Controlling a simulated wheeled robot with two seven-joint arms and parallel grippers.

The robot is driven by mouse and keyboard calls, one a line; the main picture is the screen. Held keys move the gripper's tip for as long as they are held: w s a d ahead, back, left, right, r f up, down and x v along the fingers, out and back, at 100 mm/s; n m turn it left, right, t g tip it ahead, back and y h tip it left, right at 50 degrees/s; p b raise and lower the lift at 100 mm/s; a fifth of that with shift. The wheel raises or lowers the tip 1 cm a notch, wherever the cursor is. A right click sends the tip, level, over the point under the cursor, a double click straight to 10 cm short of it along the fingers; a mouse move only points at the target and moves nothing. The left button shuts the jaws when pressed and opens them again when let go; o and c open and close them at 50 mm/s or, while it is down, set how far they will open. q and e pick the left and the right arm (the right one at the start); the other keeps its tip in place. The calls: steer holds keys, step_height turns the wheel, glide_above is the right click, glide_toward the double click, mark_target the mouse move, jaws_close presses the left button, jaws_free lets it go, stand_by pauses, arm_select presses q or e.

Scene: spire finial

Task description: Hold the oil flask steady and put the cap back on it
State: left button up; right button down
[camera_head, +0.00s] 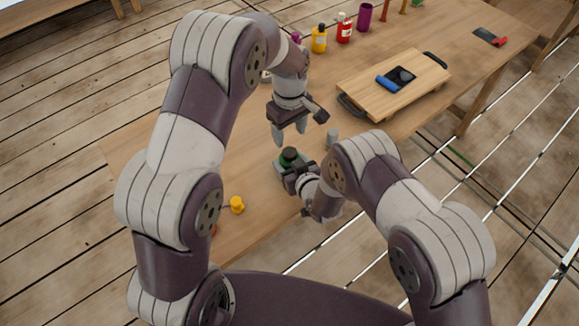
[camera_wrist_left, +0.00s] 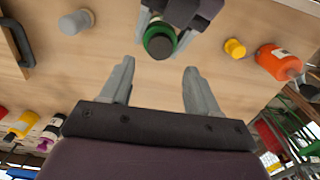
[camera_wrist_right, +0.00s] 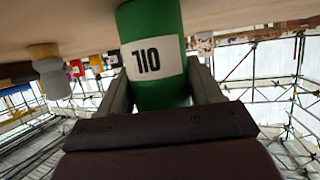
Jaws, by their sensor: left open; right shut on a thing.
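In the head view the flask is mostly hidden by my right gripper (camera_head: 291,172).
A small grey object (camera_head: 331,138) stands right of the flask, and a yellow one (camera_head: 237,205) lies to the left. An orange bottle (camera_wrist_left: 278,62) is near the yellow one. A wooden board (camera_head: 395,90) and several bottles occupy the far table. Bare wood surrounds the flask.

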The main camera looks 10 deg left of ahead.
mark_target(290, 151)
arm_select(q)
step_height(290, 151, down, 7)
steer(key=shift+f, duration=0.2)
stand_by(0.3)
